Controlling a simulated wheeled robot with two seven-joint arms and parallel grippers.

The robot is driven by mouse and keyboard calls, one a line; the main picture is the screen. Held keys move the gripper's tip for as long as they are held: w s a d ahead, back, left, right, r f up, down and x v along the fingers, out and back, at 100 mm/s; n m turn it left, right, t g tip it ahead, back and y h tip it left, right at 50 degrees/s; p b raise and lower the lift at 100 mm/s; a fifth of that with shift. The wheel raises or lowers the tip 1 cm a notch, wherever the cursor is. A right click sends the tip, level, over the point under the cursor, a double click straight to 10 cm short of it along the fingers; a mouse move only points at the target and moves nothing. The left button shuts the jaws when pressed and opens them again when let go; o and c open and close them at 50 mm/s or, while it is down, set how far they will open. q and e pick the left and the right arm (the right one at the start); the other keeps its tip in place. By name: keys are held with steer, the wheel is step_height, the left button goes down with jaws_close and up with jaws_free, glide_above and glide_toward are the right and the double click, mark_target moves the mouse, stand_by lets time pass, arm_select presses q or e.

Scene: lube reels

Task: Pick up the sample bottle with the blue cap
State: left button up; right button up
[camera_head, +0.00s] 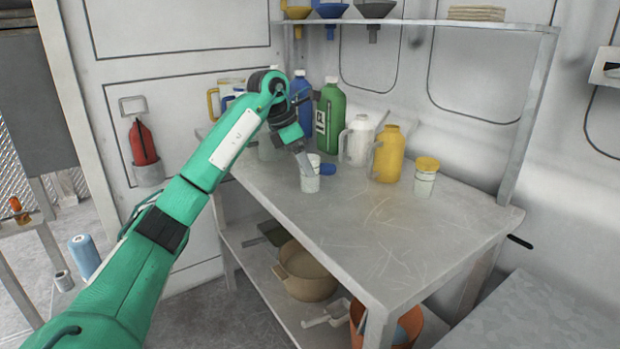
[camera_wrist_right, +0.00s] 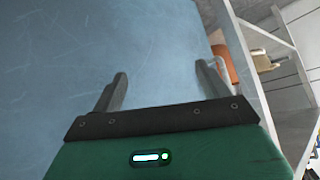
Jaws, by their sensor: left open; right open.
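A small white sample bottle (camera_head: 311,183) with a label stands on the metal table in the head view. A blue cap (camera_head: 327,169) shows just to its right; I cannot tell whether it is fixed to this bottle or to something behind it. A similar bottle with a yellow cap (camera_head: 425,178) stands further right. My left gripper (camera_head: 306,166) is open and angled down at the top of the white bottle, partly covering it; contact is unclear. My right gripper (camera_wrist_right: 162,82) is open and empty over a bluish-grey surface in the right wrist view.
Behind stand a green jug (camera_head: 330,115), a blue jug (camera_head: 302,98), a white pitcher (camera_head: 358,142) and a yellow pitcher (camera_head: 390,155). An upper shelf (camera_head: 420,23) holds funnels. The front of the tabletop (camera_head: 400,240) is clear. A lower shelf holds a brown pot (camera_head: 305,272).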

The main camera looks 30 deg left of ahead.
arm_select(q)
steer(key=b+x, duration=0.1)
steer(key=x, duration=0.4)
steer(key=shift+a, duration=0.1)
arm_select(e)
steer(key=shift+w+a+t+y, duration=0.2)
steer(key=shift+w+a+t, duration=0.1)
steer(key=shift+a, duration=0.2)
steer(key=shift+w+a+t+y, duration=0.2)
steer(key=shift+a+t, duration=0.1)
steer(key=shift+a, duration=0.15)
arm_select(q)
steer(key=c, duration=1)
steer(key=shift+c, duration=0.2)
